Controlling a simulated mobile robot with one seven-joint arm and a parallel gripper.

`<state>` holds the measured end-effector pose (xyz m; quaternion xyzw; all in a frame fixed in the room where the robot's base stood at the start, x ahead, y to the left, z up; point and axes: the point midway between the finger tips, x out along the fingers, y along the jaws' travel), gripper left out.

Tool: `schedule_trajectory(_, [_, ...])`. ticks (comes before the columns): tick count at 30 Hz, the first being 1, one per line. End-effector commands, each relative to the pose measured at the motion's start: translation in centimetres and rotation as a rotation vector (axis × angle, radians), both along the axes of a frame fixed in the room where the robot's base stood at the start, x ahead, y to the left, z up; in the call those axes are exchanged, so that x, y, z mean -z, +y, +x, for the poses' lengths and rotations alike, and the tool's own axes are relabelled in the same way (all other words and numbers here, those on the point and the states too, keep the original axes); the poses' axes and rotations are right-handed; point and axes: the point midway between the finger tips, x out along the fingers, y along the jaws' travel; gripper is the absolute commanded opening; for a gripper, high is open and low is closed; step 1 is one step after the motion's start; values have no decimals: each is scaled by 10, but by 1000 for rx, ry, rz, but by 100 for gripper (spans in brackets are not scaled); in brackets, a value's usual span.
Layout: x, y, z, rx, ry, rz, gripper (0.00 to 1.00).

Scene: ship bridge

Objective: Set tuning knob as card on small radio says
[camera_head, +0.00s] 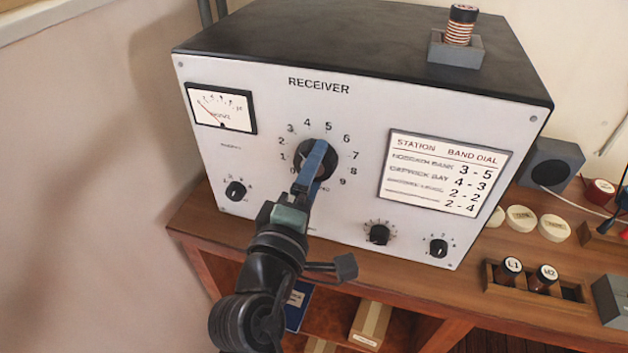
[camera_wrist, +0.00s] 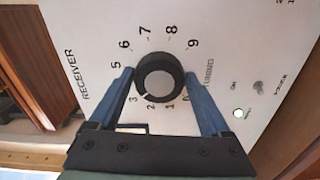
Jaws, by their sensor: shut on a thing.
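The large receiver (camera_head: 290,100) has a white front panel. Its black tuning knob (camera_head: 322,150) sits inside a ring of digits, and my gripper (camera_head: 311,167) reaches it from the front. In the wrist view, my gripper's two blue fingers are on either side of the knob (camera_wrist: 160,77), shut on it. The knob's white pointer mark lies close to the 3; the 4 is hidden by a finger. A card (camera_head: 443,172) on the receiver lists stations with band-dial pairs 3-5, 4-3, 2-2, 2-4; station names are blurred. No small radio's card is readable.
A band-like knob (camera_head: 235,190) and two more knobs (camera_head: 379,234) (camera_head: 438,247) are on the panel. A grey speaker box (camera_head: 552,163) stands right. A wooden rack (camera_head: 570,288) holds labelled cylinders.

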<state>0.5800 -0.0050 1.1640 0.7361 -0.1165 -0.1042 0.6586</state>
Motion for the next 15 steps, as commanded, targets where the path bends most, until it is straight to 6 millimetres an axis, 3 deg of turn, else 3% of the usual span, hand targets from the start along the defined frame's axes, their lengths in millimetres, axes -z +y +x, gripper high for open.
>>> schedule_trajectory(15, [8, 2, 0, -1, -150, 465, 26])
